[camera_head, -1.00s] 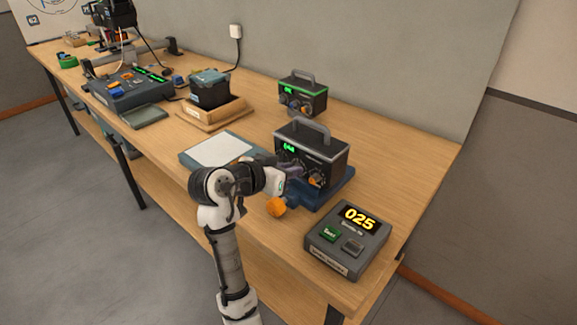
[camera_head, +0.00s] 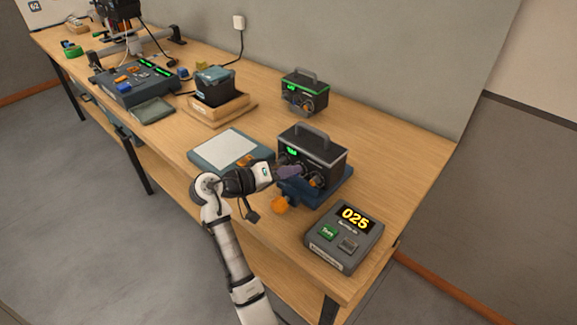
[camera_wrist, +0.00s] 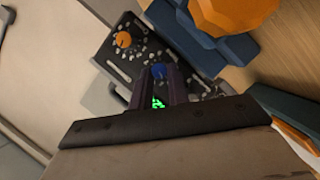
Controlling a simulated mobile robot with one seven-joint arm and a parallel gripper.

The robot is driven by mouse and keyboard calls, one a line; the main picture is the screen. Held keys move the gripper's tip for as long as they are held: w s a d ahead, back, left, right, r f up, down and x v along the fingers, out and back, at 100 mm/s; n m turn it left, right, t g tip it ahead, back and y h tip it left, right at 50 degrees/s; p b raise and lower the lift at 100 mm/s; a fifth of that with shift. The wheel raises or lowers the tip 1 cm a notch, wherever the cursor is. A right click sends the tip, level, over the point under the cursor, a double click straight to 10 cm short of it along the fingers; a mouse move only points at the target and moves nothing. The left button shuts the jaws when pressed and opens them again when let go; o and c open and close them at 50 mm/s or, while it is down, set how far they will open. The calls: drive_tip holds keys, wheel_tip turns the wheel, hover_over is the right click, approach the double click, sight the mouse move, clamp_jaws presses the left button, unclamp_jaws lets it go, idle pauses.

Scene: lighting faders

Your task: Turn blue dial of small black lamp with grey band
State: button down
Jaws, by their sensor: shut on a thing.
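The black lamp with a grey band (camera_head: 312,146) and a top handle sits on a blue stand (camera_head: 336,190) near the front of the bench. Its front carries a green display, dark sockets and an orange dial (camera_head: 316,181); the orange dial also shows in the wrist view (camera_wrist: 124,40). The blue dial (camera_wrist: 159,71) lies between the fingertips of my gripper (camera_wrist: 160,76), beside the green display (camera_wrist: 157,103). My gripper reaches the lamp's front from the left in the head view (camera_head: 291,172), shut on the blue dial. The fingers hide the dial's sides and, in the head view, the dial itself.
A black lamp with a green band (camera_head: 304,92) stands behind. The orange knob (camera_head: 281,204) of the stand sticks out beside my gripper. A grey box reading 025 (camera_head: 345,238) is at the front right. A flat pad (camera_head: 226,150) and a wooden tray (camera_head: 207,111) lie left.

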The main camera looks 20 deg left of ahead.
drive_tip(key=shift+n+p, duration=0.3)
drive_tip(key=shift+n, duration=0.1)
drive_tip(key=shift+h, duration=0.3)
drive_tip(key=c, duration=1.3)
unclamp_jaws()
drive_tip(key=shift+c, duration=0.2)
drive_tip(key=shift+a, duration=0.1)
drive_tip(key=b+v, duration=0.4)
drive_tip(key=v, duration=0.9)
drive_tip(key=shift+s+a, duration=0.15)
drive_tip(key=shift+s, duration=0.2)
drive_tip(key=shift+r, duration=0.1)
